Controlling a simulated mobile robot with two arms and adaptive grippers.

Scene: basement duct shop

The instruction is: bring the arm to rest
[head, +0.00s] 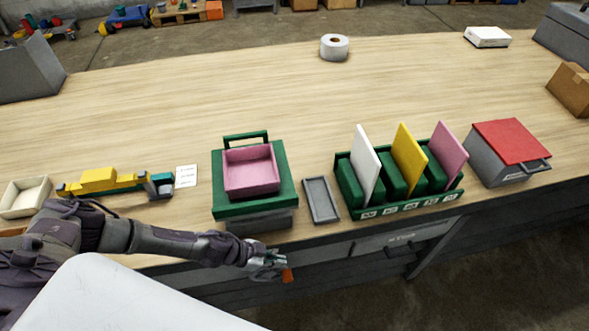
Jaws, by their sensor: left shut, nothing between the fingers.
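My left arm comes in from the left and reaches along the front edge of the wooden workbench (250,90). My left gripper (286,272) is shut and empty, just in front of the bench's front edge, below the green box. An orange patch shows at its tip. The gripper is small in the view and seems apart from the things on the bench. My right gripper is not in view.
A green box with a pink tray (250,170) stands closest to the gripper. A grey tray (321,199), a green rack (400,204) with upright panels and a red-lidded box (511,141) stand rightward. A yellow tool (100,179) lies left. The bench's middle is clear.

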